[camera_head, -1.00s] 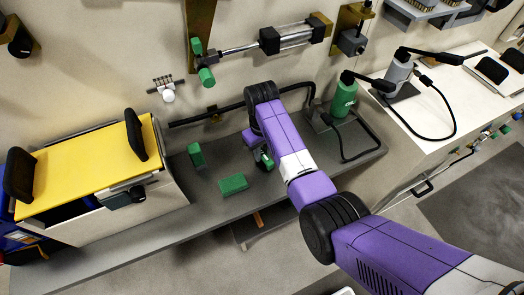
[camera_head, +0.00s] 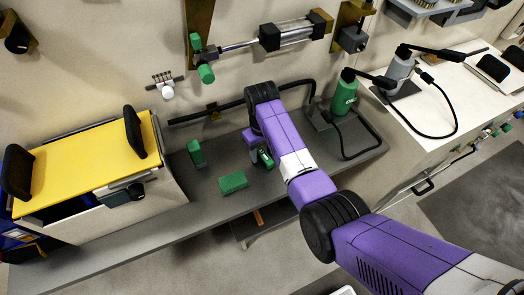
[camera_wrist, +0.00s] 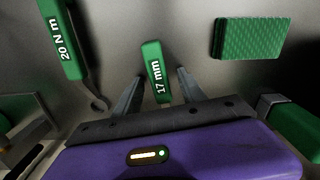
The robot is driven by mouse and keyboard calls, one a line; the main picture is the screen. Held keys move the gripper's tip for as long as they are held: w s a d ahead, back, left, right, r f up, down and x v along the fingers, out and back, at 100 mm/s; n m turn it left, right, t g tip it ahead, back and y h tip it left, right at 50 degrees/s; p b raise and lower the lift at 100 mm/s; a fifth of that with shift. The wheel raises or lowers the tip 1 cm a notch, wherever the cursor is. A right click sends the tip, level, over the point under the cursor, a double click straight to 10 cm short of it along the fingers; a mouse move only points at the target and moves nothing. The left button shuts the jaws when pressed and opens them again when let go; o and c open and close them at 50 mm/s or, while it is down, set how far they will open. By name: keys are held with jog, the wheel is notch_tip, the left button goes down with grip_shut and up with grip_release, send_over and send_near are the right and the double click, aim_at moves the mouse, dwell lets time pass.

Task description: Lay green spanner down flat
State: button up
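The green spanner (camera_wrist: 155,72), marked "17 mm", is in the wrist view between the fingers of my gripper (camera_wrist: 160,78). The fingers stand apart, with narrow gaps showing on both sides of its green part. My gripper is open. In the head view the spanner (camera_head: 265,158) shows as a small green piece beside my gripper, low over the grey bench. My arm hides part of it there. I cannot tell whether its whole length touches the bench.
A yellow-topped box (camera_head: 85,165) stands left; a green-bodied lamp (camera_head: 344,95) and cable are right.

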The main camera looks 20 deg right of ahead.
notch_tip(320, 180, up, 8)
jog(key=shift+f+b, duration=0.1)
jog(key=shift+b, duration=0.2)
dwell(0.4)
dwell(0.7)
